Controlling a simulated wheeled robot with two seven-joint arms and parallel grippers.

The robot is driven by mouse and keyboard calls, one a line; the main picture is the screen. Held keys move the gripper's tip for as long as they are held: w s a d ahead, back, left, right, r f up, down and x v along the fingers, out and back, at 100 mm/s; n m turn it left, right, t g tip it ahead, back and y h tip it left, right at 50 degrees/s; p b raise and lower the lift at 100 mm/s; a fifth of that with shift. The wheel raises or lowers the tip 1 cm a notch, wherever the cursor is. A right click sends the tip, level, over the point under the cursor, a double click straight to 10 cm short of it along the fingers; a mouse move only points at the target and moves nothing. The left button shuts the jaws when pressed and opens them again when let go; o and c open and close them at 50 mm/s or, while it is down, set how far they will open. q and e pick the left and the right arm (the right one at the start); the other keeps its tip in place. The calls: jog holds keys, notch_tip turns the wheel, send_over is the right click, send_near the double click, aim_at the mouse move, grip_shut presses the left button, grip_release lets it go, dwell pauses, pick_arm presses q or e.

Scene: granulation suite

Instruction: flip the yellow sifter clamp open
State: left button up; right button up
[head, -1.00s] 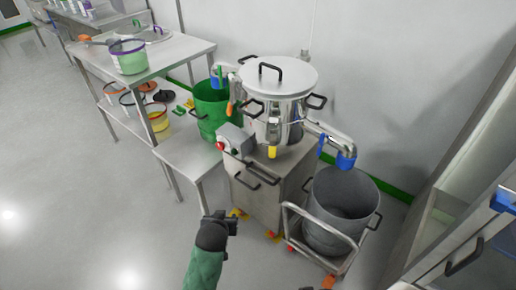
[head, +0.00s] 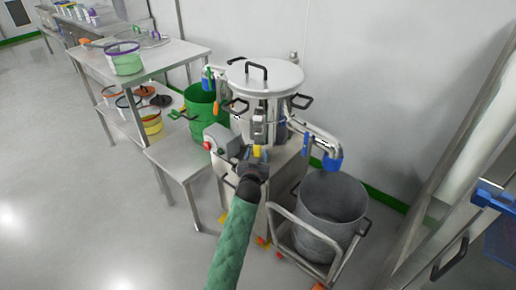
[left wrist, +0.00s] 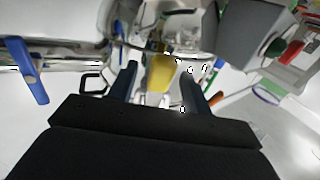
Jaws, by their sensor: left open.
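The yellow sifter clamp (head: 257,151) is on the front of the shiny steel sifter (head: 283,132), below its lid. In the left wrist view the yellow clamp (left wrist: 161,74) shows between and beyond my two dark fingers. My left gripper (head: 253,160) is just in front of the clamp, open, and partly covers it in the head view. The left wrist view also shows this gripper (left wrist: 160,90), with a finger on each side of the clamp. I cannot tell whether a finger touches it. My right gripper is in neither view.
A grey control box (head: 219,138) with a red button is left of the clamp. A blue-ended outlet pipe (head: 323,143) is at the right, over a grey bin (head: 333,207) on a cart. A green bin (head: 203,103) and steel table (head: 174,151) stand at the left. Open floor lies at the left front.

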aim_at(257, 153)
pick_arm(q)
jog(key=shift+w, duration=2)
jog(key=shift+d, duration=0.1)
grip_shut()
